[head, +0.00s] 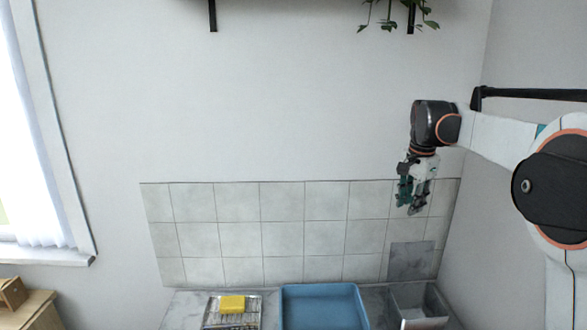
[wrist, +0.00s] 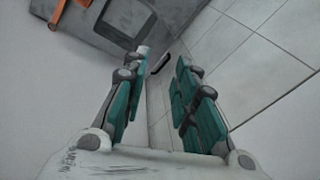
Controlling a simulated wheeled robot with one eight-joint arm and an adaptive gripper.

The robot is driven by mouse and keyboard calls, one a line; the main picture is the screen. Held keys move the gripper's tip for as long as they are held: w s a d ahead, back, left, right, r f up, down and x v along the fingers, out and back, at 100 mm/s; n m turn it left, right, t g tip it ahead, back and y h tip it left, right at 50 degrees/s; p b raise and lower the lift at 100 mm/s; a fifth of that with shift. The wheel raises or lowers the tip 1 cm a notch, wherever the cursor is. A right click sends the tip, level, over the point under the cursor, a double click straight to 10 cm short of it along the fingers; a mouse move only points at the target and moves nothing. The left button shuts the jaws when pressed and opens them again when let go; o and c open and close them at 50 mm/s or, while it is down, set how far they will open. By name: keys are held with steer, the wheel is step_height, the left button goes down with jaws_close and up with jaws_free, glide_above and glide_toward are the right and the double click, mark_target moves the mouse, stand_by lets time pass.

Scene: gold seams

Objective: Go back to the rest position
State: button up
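My gripper (head: 412,208) hangs from my arm at the right of the head view, fingers pointing down. It is in front of the top of the tiled wall panel (head: 282,235), well above the counter.
A blue tray (head: 322,288), a yellow block (head: 232,303) on a rack (head: 211,312) and a grey bin (head: 436,303) stand on the counter below. A plant (head: 395,15) hangs above. A window (head: 35,130) is at left. The wall between is clear.

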steer(key=s+a+f+n+t+b, duration=0.1)
steer(key=s+a+n+b, duration=0.2)
steer(key=s, duration=0.7)
steer(key=s+a+f+n+t+b, duration=0.15)
steer(key=s+a+n, duration=0.3)
steer(key=s, duration=0.55)
steer(key=s+a+f+n+t+b, duration=0.1)
steer(key=s+a+f+n, duration=0.1)
steer(key=s+f, duration=0.4)
steer(key=s+a+f+n+t+b, duration=0.1)
steer(key=s+a+f+n, duration=0.1)
steer(key=s+f, duration=0.5)
steer(key=s+n, duration=0.1)
steer(key=s, duration=0.3)
steer(key=shift+s+a+t, duration=0.2)
steer(key=shift+a+t, duration=0.15)
steer(key=shift+a, duration=0.05)
